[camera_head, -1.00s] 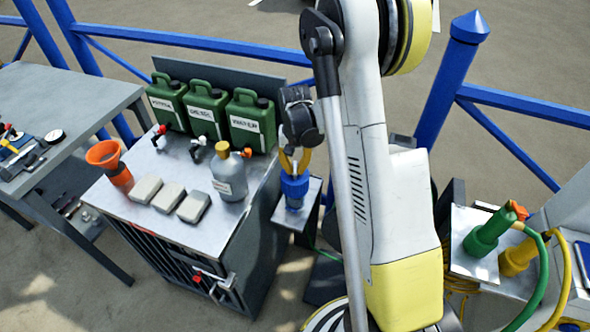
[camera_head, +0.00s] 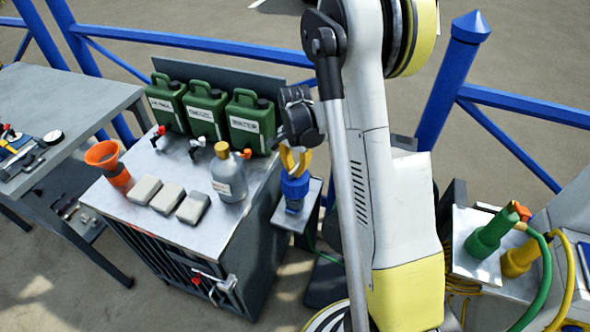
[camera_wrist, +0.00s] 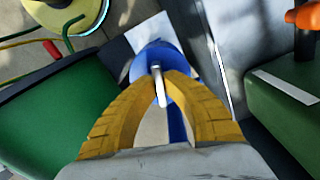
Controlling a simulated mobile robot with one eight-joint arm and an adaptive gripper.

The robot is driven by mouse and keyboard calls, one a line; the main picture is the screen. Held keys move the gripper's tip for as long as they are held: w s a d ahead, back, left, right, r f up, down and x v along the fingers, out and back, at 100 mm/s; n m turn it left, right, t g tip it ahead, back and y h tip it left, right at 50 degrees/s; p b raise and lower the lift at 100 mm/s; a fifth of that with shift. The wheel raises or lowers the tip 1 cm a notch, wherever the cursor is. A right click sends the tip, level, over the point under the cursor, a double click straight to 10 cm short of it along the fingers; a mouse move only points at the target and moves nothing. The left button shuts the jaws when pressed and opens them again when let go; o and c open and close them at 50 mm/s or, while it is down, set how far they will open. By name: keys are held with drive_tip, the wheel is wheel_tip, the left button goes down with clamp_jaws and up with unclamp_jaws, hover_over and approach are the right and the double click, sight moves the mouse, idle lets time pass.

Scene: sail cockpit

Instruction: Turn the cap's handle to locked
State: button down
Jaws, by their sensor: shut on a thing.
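A blue cap (camera_head: 294,188) sits on a small grey stand beside the cabinet. In the wrist view the cap (camera_wrist: 174,62) is just beyond my fingertips, with a pale bar-like handle (camera_wrist: 159,88) rising from it. My gripper (camera_head: 294,166) reaches the cap from above with its yellow fingers. In the wrist view my gripper (camera_wrist: 160,75) has its two fingertips closed in on the handle, one on each side. The fingers hide part of the cap. No locked mark can be made out.
The grey stand (camera_head: 283,217) is close to the metal cabinet (camera_head: 160,222), which carries green cans (camera_head: 250,122), a grey bottle (camera_head: 229,178) and an orange funnel (camera_head: 118,172). Green and yellow hose fittings (camera_head: 490,235) stand at the right. Blue railings (camera_head: 190,42) run behind.

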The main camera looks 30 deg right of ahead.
idle(0.4)
drive_tip(key=c, duration=1.5)
unclamp_jaws()
wheel_tip(320, 180, up, 12)
